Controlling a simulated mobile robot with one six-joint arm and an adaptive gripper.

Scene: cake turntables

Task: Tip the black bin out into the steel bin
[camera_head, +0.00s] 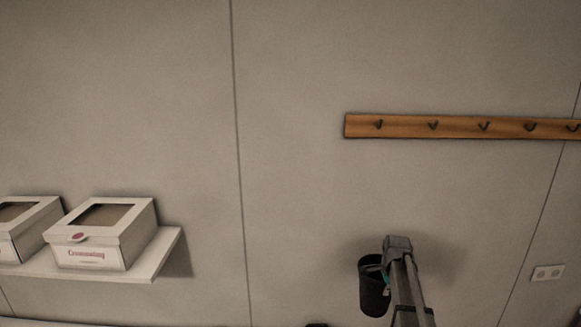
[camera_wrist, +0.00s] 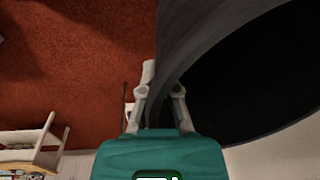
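The black bin (camera_head: 373,292) hangs at the left side of my gripper in the head view, roughly upright, with part of its body hidden by my arm. In the wrist view the bin (camera_wrist: 215,35) fills the upper right, with its dark inside showing. Its contents cannot be made out. My gripper (camera_wrist: 160,85) has its two grey fingers closed on the bin's wall near the rim, one on each side. The steel bin is not seen in either view.
White cake boxes (camera_head: 100,235) stand on a white shelf (camera_head: 150,262) at the left wall. A wooden hook rail (camera_head: 455,127) and a socket (camera_head: 547,273) are on the wall. Red floor (camera_wrist: 75,70) and pale furniture (camera_wrist: 35,145) show in the wrist view.

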